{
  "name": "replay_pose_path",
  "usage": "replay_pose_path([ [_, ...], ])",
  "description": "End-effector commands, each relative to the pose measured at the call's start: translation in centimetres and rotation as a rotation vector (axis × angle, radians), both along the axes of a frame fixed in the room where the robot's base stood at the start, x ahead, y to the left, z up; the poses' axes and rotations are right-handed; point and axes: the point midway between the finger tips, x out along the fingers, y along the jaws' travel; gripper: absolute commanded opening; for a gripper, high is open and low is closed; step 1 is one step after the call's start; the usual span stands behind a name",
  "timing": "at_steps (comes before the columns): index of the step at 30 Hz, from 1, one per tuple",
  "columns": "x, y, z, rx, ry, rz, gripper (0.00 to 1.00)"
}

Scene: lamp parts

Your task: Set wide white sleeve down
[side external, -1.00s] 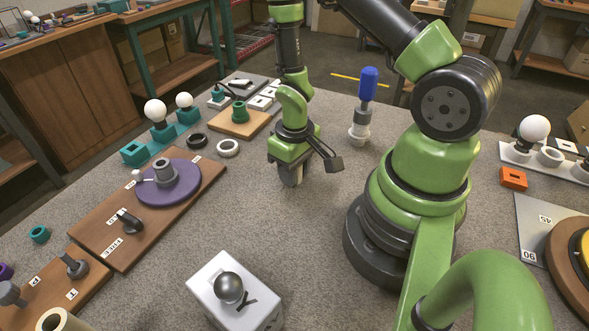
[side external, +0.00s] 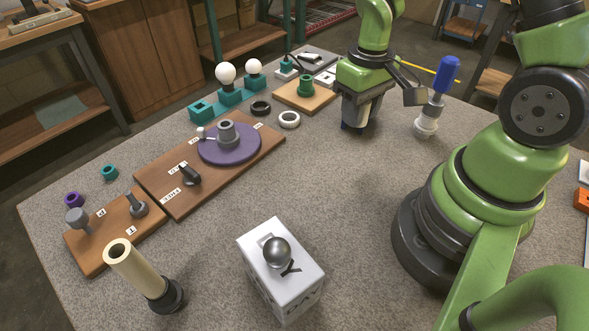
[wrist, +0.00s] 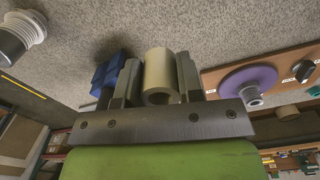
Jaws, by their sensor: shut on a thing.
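My gripper (side external: 358,112) is at the back of the grey table, pointing down, right of the white ring. In the wrist view, my gripper (wrist: 160,82) is shut on a wide, pale cream-white sleeve (wrist: 160,70), with one grey finger on each side. The sleeve is a hollow cylinder. In the side view it is mostly hidden by the fingers, and I cannot tell whether its lower end touches the table. A blue thing (wrist: 109,73) shows beside the left finger in the wrist view.
A white ring (side external: 289,119) and a black ring (side external: 260,107) lie left of my gripper. A blue-handled tool (side external: 446,75) stands upright in a white threaded base to the right. A green part (side external: 305,86) sits on a wooden board behind. The table's middle is clear.

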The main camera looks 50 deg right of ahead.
Motion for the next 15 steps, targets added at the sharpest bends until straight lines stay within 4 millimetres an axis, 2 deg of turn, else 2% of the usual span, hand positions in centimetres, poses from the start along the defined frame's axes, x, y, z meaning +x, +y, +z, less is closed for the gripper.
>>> replay_pose_path([
  [5, 2.3, 3.0, -0.1, 0.0, -0.002, 0.164, 0.11],
  [9, 4.7, 7.8, 0.0, 0.0, -0.004, 0.389, 0.11],
  [15, 6.1, 15.1, 0.1, 0.0, -0.003, 0.674, 0.11],
])
